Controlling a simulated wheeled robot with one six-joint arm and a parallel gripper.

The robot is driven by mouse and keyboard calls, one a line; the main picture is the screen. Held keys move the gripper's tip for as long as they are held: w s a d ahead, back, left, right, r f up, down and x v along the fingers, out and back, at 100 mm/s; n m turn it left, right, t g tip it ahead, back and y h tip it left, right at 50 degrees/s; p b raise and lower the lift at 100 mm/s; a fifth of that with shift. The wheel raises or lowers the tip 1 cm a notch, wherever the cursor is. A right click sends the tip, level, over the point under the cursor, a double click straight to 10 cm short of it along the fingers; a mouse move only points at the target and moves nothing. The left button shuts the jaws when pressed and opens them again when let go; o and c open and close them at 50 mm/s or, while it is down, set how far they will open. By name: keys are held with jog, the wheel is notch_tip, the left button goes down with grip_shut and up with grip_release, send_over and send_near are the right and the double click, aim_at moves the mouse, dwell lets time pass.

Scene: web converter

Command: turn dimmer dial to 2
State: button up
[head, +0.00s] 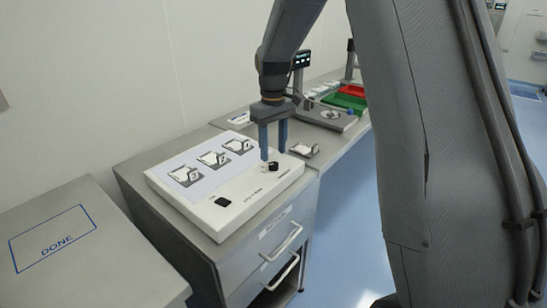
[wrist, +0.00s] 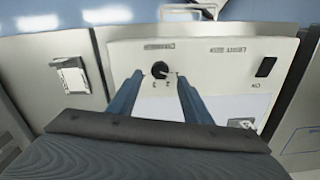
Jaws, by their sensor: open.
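The dimmer dial (head: 272,167) is a small black round knob on the top of a white control box (head: 225,212). In the wrist view the dial (wrist: 160,70) has small marks around it, and I cannot read clearly which one it points to. My gripper (head: 274,153) points down over the dial with its two blue fingers apart. In the wrist view the fingers of my gripper (wrist: 160,78) lie left and right of the dial, with a gap on each side. I cannot tell how high the fingertips are above the panel.
A black rocker switch (head: 223,202) is on the same box, with several pictured switches on its back panel. A separate small switch plate (head: 304,150) lies beside the box. A grey surface marked DONE (head: 60,245) is at the left. Green and red trays (head: 345,101) stand farther back.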

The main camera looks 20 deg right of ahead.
aim_at(273, 163)
jog(key=shift+f+p, duration=0.45)
jog(key=shift+f, duration=1.6)
jog(key=c, duration=1.1)
jog(key=shift+o, duration=0.2)
jog(key=shift+m, duration=0.3)
jog(key=m, duration=0.3)
jog(key=shift+r+m, duration=0.1)
jog(key=shift+m, duration=0.2)
jog(key=shift+w+m, duration=0.1)
jog(key=shift+m, duration=2.1)
